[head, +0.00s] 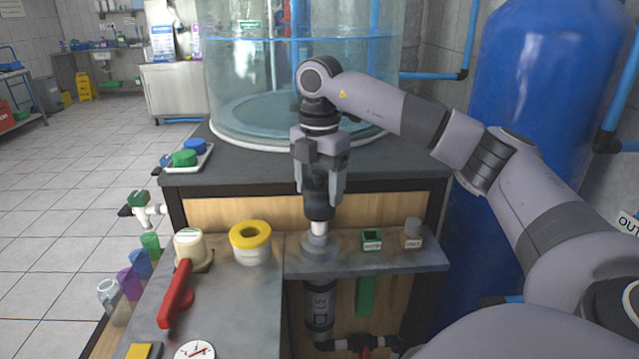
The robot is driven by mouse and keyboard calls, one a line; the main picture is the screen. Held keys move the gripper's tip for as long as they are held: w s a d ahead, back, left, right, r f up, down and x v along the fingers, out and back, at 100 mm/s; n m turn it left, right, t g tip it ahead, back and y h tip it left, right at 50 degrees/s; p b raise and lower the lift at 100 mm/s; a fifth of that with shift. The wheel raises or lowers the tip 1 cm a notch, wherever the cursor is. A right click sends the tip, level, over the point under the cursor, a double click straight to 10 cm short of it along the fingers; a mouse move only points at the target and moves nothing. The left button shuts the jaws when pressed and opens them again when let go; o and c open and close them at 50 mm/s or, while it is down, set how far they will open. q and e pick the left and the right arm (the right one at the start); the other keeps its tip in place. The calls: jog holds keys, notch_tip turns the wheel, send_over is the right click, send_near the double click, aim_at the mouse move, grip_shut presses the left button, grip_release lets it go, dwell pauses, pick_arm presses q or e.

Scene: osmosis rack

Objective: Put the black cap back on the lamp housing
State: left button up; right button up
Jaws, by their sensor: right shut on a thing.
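My right gripper (320,188) points straight down above the grey shelf and is shut on the black cap (319,209). The cap is upright between the fingers. A short white piece (319,229) shows directly below the cap, above a grey round collar (319,246) at shelf level. I cannot tell whether the white piece belongs to the cap or the housing, or whether the cap touches it. The lamp housing (319,305), a dark cylinder marked UV, stands below the shelf in line with the collar. My left gripper is not in view.
On the shelf (385,262), a small green box (371,239) and a brown-based grey piece (412,233) stand right of the collar. A yellow-topped roll (250,242) and a red-handled tool (175,295) are left. A blue tank (545,90) stands at right.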

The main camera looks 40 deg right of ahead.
aim_at(319, 203)
jog(key=shift+f, duration=0.15)
dwell(0.5)
jog(key=shift+f+b, duration=0.35)
jog(key=shift+f, duration=0.6)
jog(key=shift+f, duration=0.15)
jog(key=shift+f+b, duration=0.4)
jog(key=shift+f, duration=0.25)
dwell(0.4)
jog(key=shift+f, duration=0.15)
dwell(0.3)
